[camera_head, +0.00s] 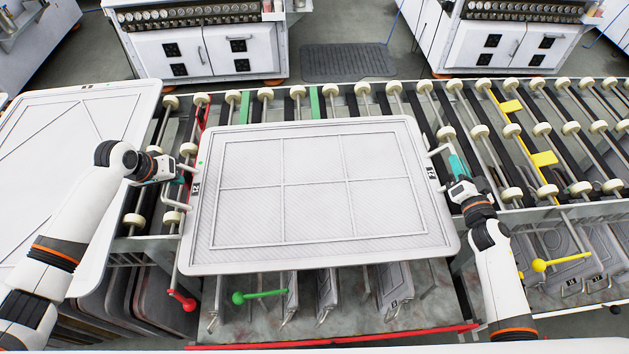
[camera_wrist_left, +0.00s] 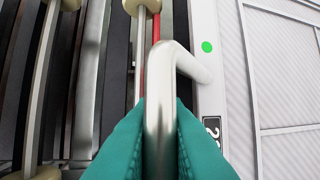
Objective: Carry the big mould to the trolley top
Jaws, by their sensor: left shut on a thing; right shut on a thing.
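The big mould (camera_head: 318,208) is a wide, light grey panel with a raised grid. It lies across the roller conveyor in the middle of the head view, its near edge overhanging the conveyor's front. It has a handle at each side. My left gripper (camera_head: 183,171) is at its left side. In the left wrist view, the teal fingers (camera_wrist_left: 160,140) are shut on the metal left handle (camera_wrist_left: 165,85), beside a green dot on the mould's edge (camera_wrist_left: 207,47). My right gripper (camera_head: 449,178) is shut on the right handle, largely hidden by its fingers.
A large pale panel (camera_head: 70,120) lies at the left, beneath my left arm. Red (camera_head: 180,301), green (camera_head: 240,297) and yellow (camera_head: 541,265) levers stick out in front. Smaller moulds hang below the conveyor. White cabinets (camera_head: 205,45) and a dark floor mat (camera_head: 347,62) are behind.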

